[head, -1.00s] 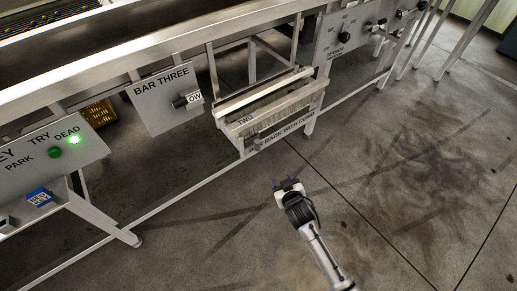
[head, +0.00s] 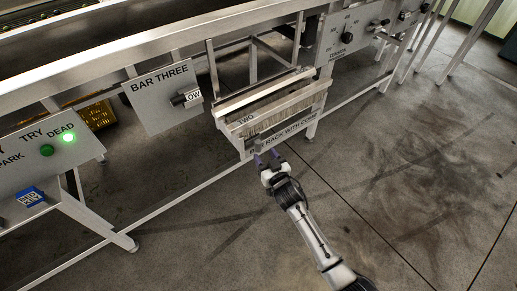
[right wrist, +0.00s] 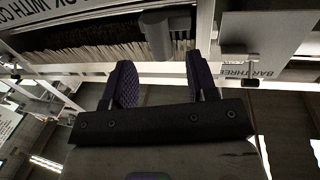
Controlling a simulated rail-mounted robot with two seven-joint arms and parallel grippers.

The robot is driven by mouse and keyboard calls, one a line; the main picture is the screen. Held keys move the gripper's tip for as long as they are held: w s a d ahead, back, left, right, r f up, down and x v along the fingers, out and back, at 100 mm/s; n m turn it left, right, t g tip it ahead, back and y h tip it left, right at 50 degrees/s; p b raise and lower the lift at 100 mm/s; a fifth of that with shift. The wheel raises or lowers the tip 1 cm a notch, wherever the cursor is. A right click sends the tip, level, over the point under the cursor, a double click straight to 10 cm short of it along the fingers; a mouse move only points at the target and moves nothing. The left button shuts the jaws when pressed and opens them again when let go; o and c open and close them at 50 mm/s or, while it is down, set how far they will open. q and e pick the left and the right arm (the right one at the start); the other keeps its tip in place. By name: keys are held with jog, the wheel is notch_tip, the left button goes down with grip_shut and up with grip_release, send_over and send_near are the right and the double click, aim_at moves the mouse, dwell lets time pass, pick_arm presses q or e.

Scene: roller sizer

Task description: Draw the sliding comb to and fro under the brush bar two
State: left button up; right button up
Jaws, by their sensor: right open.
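Brush bar two, marked TWO (head: 245,121), hangs in a frame under the machine's rail, with pale bristles (head: 285,108) along it. Below it is the front strip lettered RACK WITH COMB (head: 291,133). A grey handle (head: 253,144) stands out at the left end of this strip. My right gripper (head: 267,159) is open and empty, just in front of the handle. In the right wrist view, upside down, the handle (right wrist: 156,36) lies beyond and between the two spread fingertips (right wrist: 161,78). I cannot tell if they touch it. The comb's teeth are not clear. My left gripper is not in view.
The BAR THREE plate (head: 160,96) with its knob hangs to the left. A panel with a green button (head: 47,151) and a lit DEAD lamp (head: 68,138) is at far left. A tension dial panel (head: 347,32) stands right. The floor in front is clear.

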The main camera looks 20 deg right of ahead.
aim_at(260, 148)
jog(key=w+b, duration=0.1)
jog(key=w, duration=0.3)
jog(key=shift+a+f+b, duration=0.2)
jog(key=shift+b, duration=0.15)
jog(key=shift+w+a+r+b, duration=0.15)
jog(key=shift+w+b, duration=0.2)
jog(key=shift+w, duration=0.5)
jog(key=shift+c, duration=0.4)
jog(key=c, duration=0.6)
grip_shut()
